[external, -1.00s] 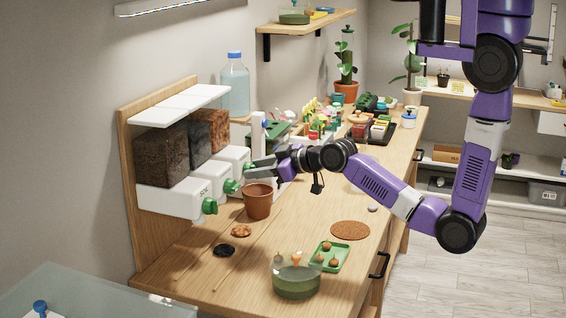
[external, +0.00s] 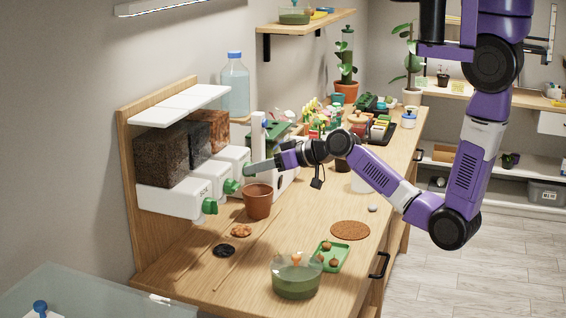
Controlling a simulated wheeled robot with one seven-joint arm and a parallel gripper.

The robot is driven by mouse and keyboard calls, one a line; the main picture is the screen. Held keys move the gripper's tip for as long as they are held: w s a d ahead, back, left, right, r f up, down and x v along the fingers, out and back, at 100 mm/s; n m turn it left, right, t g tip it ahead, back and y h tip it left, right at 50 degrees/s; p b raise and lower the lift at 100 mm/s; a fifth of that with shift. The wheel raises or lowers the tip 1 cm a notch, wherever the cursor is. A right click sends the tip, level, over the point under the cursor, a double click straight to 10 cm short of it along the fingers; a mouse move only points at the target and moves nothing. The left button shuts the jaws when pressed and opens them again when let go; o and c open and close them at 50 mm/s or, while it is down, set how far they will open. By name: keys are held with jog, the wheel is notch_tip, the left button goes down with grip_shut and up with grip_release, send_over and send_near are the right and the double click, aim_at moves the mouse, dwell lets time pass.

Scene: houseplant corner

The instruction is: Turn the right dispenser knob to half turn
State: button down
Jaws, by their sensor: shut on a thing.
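The right dispenser (external: 234,156) is the farthest of three white dispensers on the wooden back panel. Its knob is mostly hidden behind my fingers. My gripper (external: 252,169) is at the front of that dispenser, shut on the right knob, with its fingers seen nearly edge-on. The exact angle of the knob cannot be read here. The middle dispenser's green knob (external: 231,186) and the left dispenser's green knob (external: 210,206) are in plain view and not touched by my gripper.
A terracotta pot (external: 258,202) stands just below my gripper. A white post (external: 258,133) rises close behind it.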

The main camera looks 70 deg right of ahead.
jog(key=shift+f, duration=0.1)
jog(key=c, duration=1)
grip_release()
jog(key=shift+o, duration=0.2)
jog(key=b+v, duration=0.1)
jog(key=v, duration=0.7)
jog(key=shift+b, duration=0.4)
